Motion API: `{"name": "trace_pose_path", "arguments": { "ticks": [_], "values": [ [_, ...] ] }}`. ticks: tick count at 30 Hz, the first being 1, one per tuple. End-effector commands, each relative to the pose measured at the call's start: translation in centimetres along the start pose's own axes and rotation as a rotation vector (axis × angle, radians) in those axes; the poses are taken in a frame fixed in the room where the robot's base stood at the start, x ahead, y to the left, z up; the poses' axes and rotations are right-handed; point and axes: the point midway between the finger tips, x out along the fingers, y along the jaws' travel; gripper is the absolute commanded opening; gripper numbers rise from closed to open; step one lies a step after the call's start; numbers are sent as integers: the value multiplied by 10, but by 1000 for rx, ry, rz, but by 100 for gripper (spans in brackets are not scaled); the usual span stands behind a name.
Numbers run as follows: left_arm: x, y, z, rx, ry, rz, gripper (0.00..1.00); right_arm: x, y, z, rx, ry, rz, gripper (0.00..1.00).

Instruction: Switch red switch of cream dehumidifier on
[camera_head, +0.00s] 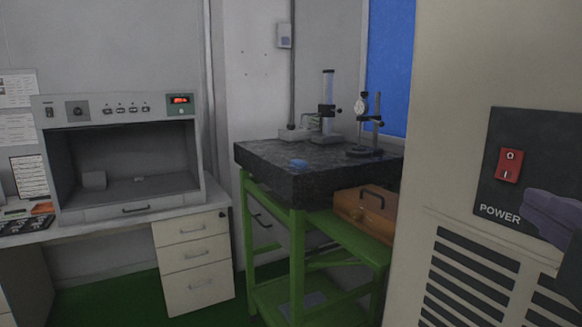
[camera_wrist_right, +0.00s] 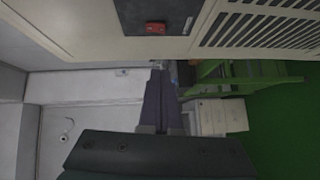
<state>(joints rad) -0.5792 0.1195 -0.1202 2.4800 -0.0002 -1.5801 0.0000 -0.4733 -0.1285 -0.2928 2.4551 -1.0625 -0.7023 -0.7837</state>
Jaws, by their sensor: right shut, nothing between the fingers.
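The cream dehumidifier (camera_head: 445,130) fills the right side of the head view; its body also spans the top of the right wrist view (camera_wrist_right: 85,28). Its red switch (camera_head: 509,165) sits on a dark panel (camera_head: 548,140), with "O" at the top, "I" below and "POWER" underneath. I cannot tell which side is pressed in. The switch shows small in the right wrist view (camera_wrist_right: 156,28). My right gripper (camera_head: 528,203) has purple fingers, shut and empty, just below and right of the switch, apparently apart from it. Its fingers (camera_wrist_right: 158,76) point toward the dehumidifier in the wrist view. My left gripper is out of view.
Dark vents (camera_head: 470,275) lie below the panel. A green stand (camera_head: 298,260) with a black stone slab (camera_head: 275,160) and gauges stands left of the dehumidifier. A wooden box (camera_head: 365,212) sits under the slab. Farther left is a desk with a grey cabinet (camera_head: 130,155).

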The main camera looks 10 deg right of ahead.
Motion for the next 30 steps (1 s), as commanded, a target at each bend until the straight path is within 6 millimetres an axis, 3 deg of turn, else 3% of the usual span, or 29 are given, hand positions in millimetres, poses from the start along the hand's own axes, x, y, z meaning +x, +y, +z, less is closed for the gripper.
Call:
{"name": "trace_pose_path", "arguments": {
  "ticks": [8,19,30],
  "values": [
    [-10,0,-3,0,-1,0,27,24,4,0,-1,0,3,0],
    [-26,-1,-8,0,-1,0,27,102,2,0,0,-2,1,0],
    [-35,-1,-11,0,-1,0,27,128,0,28,2,0,-2,0]
  ]
}}
